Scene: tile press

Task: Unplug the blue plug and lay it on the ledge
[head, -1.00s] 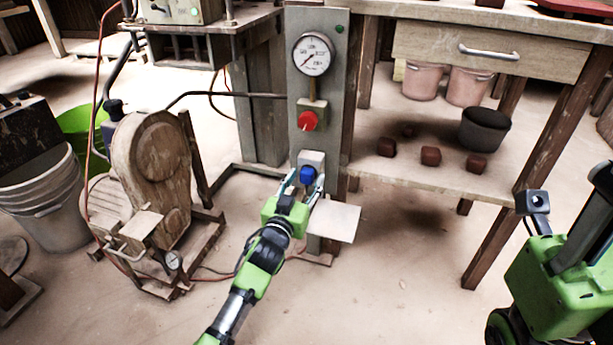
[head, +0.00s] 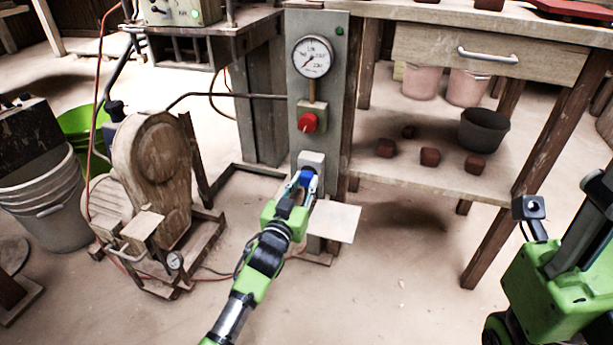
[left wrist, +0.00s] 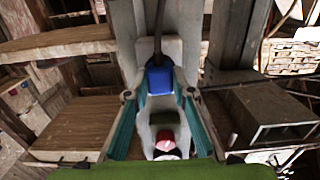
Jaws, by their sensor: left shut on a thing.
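The blue plug (head: 304,178) is at the front of the pale socket box (head: 312,160), low on the grey upright panel (head: 335,100). My left gripper (head: 306,184) is shut on the plug, with a finger on each side. In the left wrist view the blue plug (left wrist: 160,80) shows between the two teal fingers (left wrist: 158,108), with a dark cable behind it. The fingers hide part of the plug in the head view, and I cannot tell whether it is fully seated. The pale flat ledge (head: 338,221) sticks out below and right of the socket, bare.
A red knob (head: 309,123) and a round gauge (head: 313,57) sit above the socket. A wooden machine (head: 150,160) stands left. A workbench shelf (head: 430,183) with several dark red blocks and a dark pot (head: 484,130) is right. Floor in front is clear.

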